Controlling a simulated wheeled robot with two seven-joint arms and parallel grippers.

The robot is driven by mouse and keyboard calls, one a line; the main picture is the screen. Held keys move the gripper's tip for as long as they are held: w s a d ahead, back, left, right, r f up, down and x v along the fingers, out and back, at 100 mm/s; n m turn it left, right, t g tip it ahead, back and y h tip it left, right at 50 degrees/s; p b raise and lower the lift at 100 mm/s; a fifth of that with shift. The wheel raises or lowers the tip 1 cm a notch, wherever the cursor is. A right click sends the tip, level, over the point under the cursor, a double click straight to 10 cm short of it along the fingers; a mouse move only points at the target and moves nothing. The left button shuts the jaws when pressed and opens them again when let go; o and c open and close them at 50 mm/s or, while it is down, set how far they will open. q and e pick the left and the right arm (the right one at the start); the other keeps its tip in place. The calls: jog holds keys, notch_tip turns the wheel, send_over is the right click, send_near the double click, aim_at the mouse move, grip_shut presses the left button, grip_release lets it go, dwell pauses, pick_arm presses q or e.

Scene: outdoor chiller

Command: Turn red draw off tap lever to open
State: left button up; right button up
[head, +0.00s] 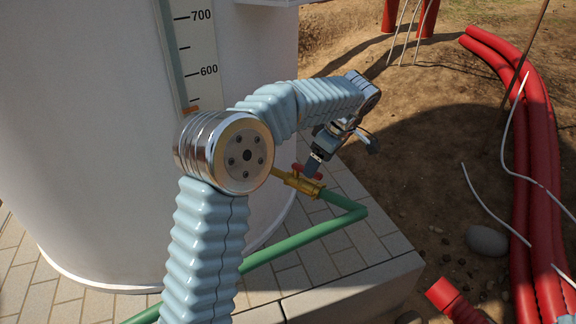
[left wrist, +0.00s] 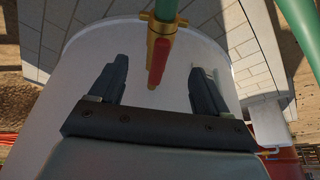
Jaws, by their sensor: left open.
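The red tap lever (head: 308,174) sits on a brass valve (head: 298,182) low on the white tank, joined to a green pipe (head: 338,199). The brass valve (left wrist: 162,27) is just beyond the fingertips. My left gripper (head: 316,160) is open and close to the lever; its fingers also show in the left wrist view (left wrist: 160,72). In the head view my gripper partly hides the lever. My right gripper is not in view.
The white tank (head: 90,130) with a level scale (head: 197,55) fills the left. The green pipe runs over a paved plinth (head: 345,262). Red hoses (head: 541,170), thin pale cables and a grey stone (head: 487,240) lie on the dirt at the right.

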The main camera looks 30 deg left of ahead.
pick_arm(q)
jog(key=p+v, duration=0.1)
jog(key=v, duration=0.2)
jog(key=shift+d+r+p, duration=0.1)
jog(key=shift+r+p, duration=0.1)
jog(key=shift+p, duration=0.2)
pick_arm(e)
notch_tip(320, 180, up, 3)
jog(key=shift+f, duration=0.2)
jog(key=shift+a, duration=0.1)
pick_arm(q)
jog(key=v, duration=1.3)
jog(key=shift+r, duration=0.35)
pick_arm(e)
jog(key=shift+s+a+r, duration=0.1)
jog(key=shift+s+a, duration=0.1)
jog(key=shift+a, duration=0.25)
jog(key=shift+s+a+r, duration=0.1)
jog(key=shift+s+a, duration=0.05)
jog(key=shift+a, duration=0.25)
pick_arm(q)
jog(key=shift+s+d, duration=0.1)
jog(key=shift+s, duration=0.05)
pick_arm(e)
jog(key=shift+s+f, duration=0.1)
